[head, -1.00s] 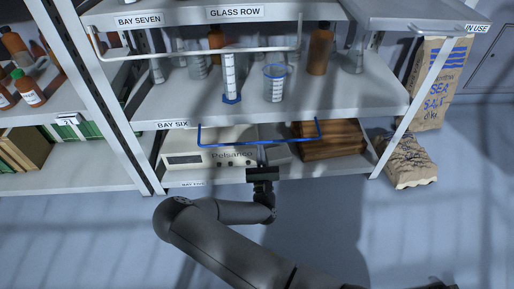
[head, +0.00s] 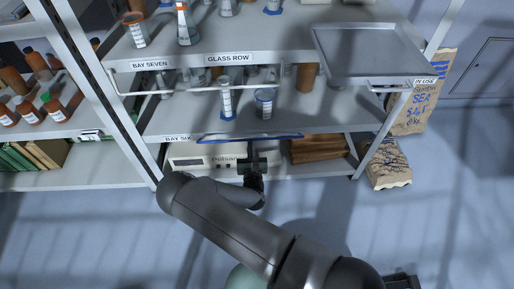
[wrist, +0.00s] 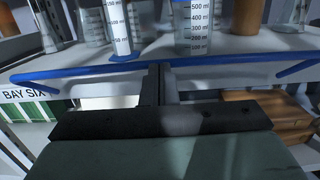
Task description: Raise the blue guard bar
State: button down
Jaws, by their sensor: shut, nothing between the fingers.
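The blue guard bar (head: 250,137) runs level along the front edge of the middle shelf, by the BAY SIX label (head: 178,138). In the wrist view the bar (wrist: 100,71) crosses the whole picture, with end arms running back at both sides. My gripper (head: 256,152) is in front of the shelf, its fingers pointing up at the bar's middle. In the wrist view my gripper (wrist: 160,72) is shut and empty, with its fingertips at the bar; whether they touch it I cannot tell.
A measuring cylinder (head: 227,100) and a beaker (head: 264,103) stand on the shelf behind the bar. A white rail (head: 150,93) crosses before them. Below are a balance (head: 200,156) and brown wood (head: 318,149). A metal tray (head: 365,52) juts out at upper right.

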jog(key=w+r+p, duration=0.3)
jog(key=w+r, duration=0.1)
jog(key=shift+a+r, duration=0.1)
jog(key=shift+r, duration=0.1)
jog(key=shift+w+a+r+p, duration=0.1)
jog(key=shift+w+r+p, duration=0.2)
jog(key=shift+w, duration=0.55)
jog(key=shift+w+r+p, duration=0.25)
jog(key=shift+w+r, duration=0.05)
jog(key=shift+w, duration=0.55)
